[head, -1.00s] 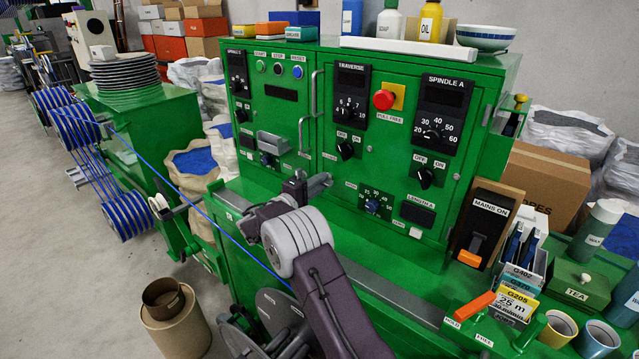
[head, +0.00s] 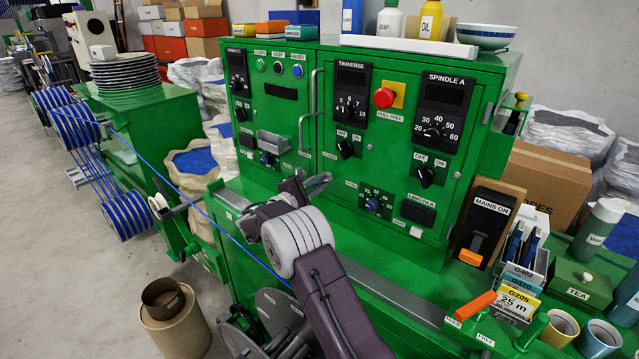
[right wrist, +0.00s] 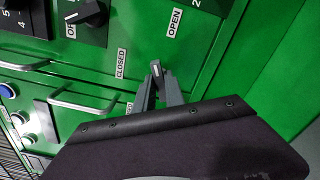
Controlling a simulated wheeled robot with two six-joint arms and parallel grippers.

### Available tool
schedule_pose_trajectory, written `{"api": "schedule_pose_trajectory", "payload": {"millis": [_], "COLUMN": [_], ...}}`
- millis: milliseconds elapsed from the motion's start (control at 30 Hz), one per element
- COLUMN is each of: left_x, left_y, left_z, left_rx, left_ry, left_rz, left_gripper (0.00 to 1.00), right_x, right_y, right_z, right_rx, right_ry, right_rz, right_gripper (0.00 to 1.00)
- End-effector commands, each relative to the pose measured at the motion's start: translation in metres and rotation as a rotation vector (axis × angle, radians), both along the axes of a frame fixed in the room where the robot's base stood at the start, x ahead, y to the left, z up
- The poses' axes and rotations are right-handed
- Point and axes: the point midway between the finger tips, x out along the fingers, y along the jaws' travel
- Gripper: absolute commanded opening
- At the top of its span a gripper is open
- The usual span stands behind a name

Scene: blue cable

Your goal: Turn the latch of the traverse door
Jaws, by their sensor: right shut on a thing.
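The traverse door (head: 385,150) is a green panel of the cabinet with dials, switches and a handle, and it looks shut. In the right wrist view the latch (right wrist: 156,69) is a small dark knob with a pale line, lying roughly between the CLOSED and OPEN labels. My right gripper (head: 322,181) is at the door's lower left and hides the latch in the head view. In the right wrist view its fingers (right wrist: 157,88) are shut on the latch. My left gripper is in neither view.
A door handle (head: 314,92) stands out above my right gripper. A red stop button (head: 384,98) is higher up the door. A blue cable (head: 225,229) runs behind my right arm. A ledge with cups (head: 598,338) and boxes lies at the right.

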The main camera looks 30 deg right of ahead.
Motion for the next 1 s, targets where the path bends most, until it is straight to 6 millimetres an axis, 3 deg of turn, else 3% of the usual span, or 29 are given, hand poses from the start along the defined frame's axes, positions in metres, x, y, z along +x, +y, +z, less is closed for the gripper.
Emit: {"api": "schedule_pose_trajectory", "payload": {"millis": [1000], "left_x": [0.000], "left_y": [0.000], "left_z": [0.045], "left_rx": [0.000], "left_ry": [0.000], "left_rz": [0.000], "left_gripper": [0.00], "right_x": [0.000], "right_y": [0.000], "right_z": [0.002], "right_rx": [-0.300], "right_ry": [0.860], "right_rz": [0.000], "right_gripper": [0.00]}}
